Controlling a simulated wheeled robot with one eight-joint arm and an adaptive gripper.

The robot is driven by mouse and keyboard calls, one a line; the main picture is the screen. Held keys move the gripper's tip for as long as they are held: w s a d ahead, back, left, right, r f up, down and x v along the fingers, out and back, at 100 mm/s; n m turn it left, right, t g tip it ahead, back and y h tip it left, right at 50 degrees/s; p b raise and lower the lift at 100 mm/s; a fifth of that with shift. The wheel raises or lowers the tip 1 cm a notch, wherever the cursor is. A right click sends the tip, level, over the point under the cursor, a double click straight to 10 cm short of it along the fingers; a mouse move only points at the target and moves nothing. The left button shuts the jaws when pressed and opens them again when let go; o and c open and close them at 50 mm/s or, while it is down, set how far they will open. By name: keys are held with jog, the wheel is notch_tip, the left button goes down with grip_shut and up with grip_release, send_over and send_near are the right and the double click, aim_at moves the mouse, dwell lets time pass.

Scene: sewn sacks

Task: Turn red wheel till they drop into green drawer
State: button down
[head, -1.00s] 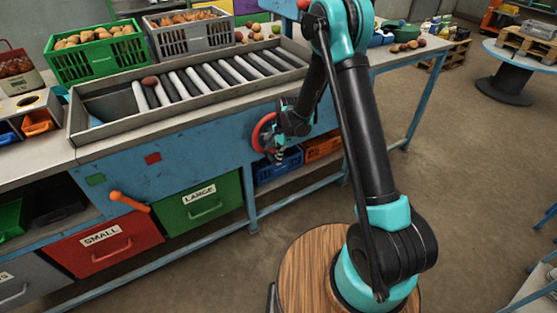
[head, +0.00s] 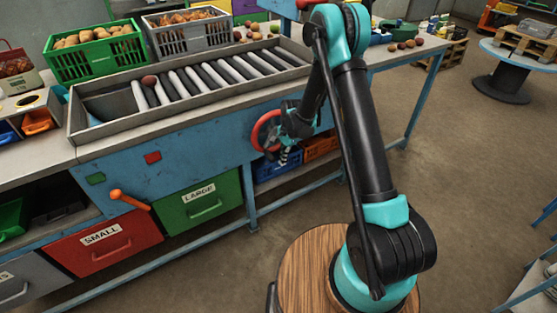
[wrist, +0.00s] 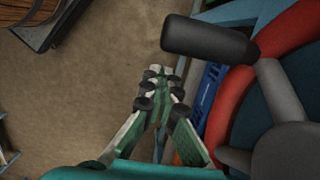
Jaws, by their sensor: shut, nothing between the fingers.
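The red wheel (head: 264,131) is on the front side of the blue sorting table. It fills the right of the wrist view (wrist: 220,115), with a grey hub and a dark handle (wrist: 208,40). My gripper (wrist: 160,85) is shut and empty beside the wheel, its fingertips a little below the handle in the picture; I cannot tell whether they touch it. One reddish-brown potato-like item (head: 150,81) lies on the rollers (head: 200,80) near their left end. The green drawer (head: 199,202), labelled LARGE, is shut under the table.
A red drawer (head: 103,246) labelled SMALL and an orange lever (head: 130,199) are left of the green drawer. A green crate (head: 95,55) and a grey crate (head: 190,36) stand behind the rollers. Blue crate (head: 278,164) sits below the wheel.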

jog(key=w+d+r, duration=0.5)
jog(key=d, duration=0.2)
jog(key=s+a+r, duration=0.3)
jog(key=a+r, duration=0.3)
jog(key=r, duration=0.1)
jog(key=s+a+f, duration=0.2)
jog(key=a+f, duration=0.1)
jog(key=f, duration=0.5)
jog(key=shift+s+a, duration=0.2)
jog(key=shift+s, duration=0.05)
